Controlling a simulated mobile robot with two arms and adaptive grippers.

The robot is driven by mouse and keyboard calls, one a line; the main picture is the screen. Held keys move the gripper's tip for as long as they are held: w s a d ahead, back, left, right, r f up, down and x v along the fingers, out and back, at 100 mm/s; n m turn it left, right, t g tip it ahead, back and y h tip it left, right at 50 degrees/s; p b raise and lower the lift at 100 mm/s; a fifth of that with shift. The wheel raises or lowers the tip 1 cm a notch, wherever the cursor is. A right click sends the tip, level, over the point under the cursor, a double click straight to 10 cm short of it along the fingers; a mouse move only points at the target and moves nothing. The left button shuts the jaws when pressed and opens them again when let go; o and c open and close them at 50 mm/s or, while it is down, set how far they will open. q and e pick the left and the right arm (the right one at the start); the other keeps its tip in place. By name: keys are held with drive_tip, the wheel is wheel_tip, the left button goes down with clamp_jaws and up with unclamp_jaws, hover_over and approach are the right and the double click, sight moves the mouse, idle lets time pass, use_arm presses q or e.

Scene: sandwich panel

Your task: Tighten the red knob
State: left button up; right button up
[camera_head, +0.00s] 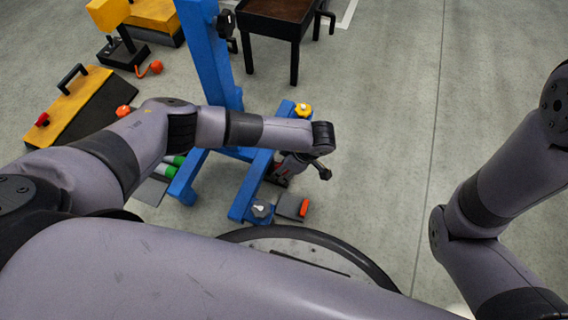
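My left arm reaches in from the left to the blue stand (212,60). Its gripper (284,172) hangs below the wrist by the stand's blue foot, small and partly hidden by the wrist. A small patch of red shows beside its fingers. I cannot tell whether that is the red knob or whether the fingers touch it. A separate red knob (42,119) sits on the yellow-and-black box at the left, away from the gripper. My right arm stands at the right; its gripper is out of view.
A yellow-and-black box (66,105) lies at the left. A grey block with an orange-red piece (304,207) sits beside the stand's foot. A dark table (282,14) stands behind. The floor at the right is clear.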

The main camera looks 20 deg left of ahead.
use_arm(q)
drive_tip(key=shift+s+d+m, duration=0.1)
drive_tip(key=shift+d+m, duration=0.05)
drive_tip(key=shift+m, duration=0.35)
drive_tip(key=o, duration=1.2)
drive_tip(key=shift+c, duration=0.2)
drive_tip(key=v, duration=1.2)
drive_tip(key=shift+s, duration=0.2)
